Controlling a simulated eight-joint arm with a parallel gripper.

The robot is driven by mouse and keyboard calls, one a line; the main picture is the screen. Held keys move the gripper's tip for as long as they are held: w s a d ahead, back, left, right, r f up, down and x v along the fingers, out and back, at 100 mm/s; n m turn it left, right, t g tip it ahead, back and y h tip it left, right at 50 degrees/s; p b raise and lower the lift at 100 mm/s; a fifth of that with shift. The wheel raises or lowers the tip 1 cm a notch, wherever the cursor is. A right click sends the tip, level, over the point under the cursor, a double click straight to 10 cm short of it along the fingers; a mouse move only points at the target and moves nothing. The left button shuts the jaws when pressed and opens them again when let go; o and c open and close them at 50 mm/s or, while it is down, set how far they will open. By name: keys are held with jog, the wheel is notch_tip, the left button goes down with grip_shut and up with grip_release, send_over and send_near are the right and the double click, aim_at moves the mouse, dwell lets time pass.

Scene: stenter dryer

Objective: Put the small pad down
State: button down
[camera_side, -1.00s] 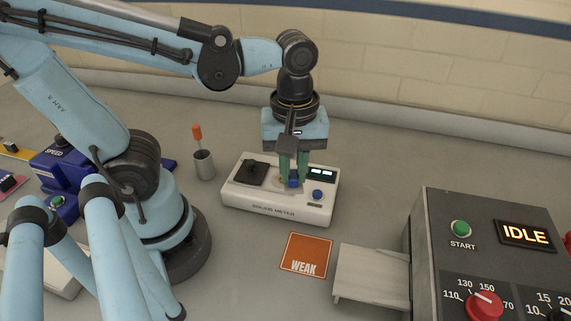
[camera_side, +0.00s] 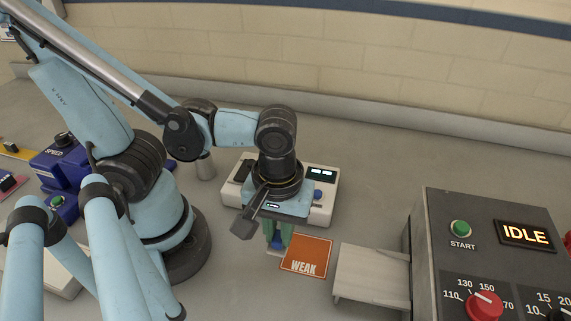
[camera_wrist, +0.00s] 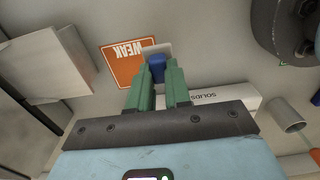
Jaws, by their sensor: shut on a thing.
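My gripper (camera_side: 278,240) points down in front of the white solids meter (camera_side: 323,212), its green fingers shut on the blue grip of the small pad (camera_side: 277,248). In the wrist view the blue grip (camera_wrist: 156,66) shows between the fingertips (camera_wrist: 158,82), with a pale flat part of the pad (camera_wrist: 158,48) beyond it. The pad is just beside the left edge of the orange WEAK mat (camera_side: 309,255), which also shows in the wrist view (camera_wrist: 122,65). I cannot tell whether the pad touches the table or hangs just above it.
A grey machine (camera_side: 430,265) with an IDLE display and a pale shelf (camera_side: 371,277) stands to the right of the mat. A grey cup (camera_side: 205,168) stands behind my arm. Blue control boxes (camera_side: 57,167) are at the left. The table in front of the mat is clear.

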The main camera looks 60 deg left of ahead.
aim_at(279, 234)
jog(key=shift+f, duration=1.95)
jog(key=shift+f, duration=0.1)
jog(key=c, duration=1.1)
grip_release()
jog(key=shift+r, duration=6.05)
jog(key=w+a+m+t, duration=0.2)
jog(key=w+a+m, duration=0.1)
jog(key=w+a, duration=0.1)
jog(key=w+a+m+t, duration=0.2)
jog(key=w+a+m, duration=0.1)
jog(key=w+a+m+t, duration=0.3)
jog(key=w+a, duration=0.1)
jog(key=shift+w+a+r, duration=0.3)
jog(key=shift+w+r, duration=0.05)
jog(key=shift+r, duration=0.05)
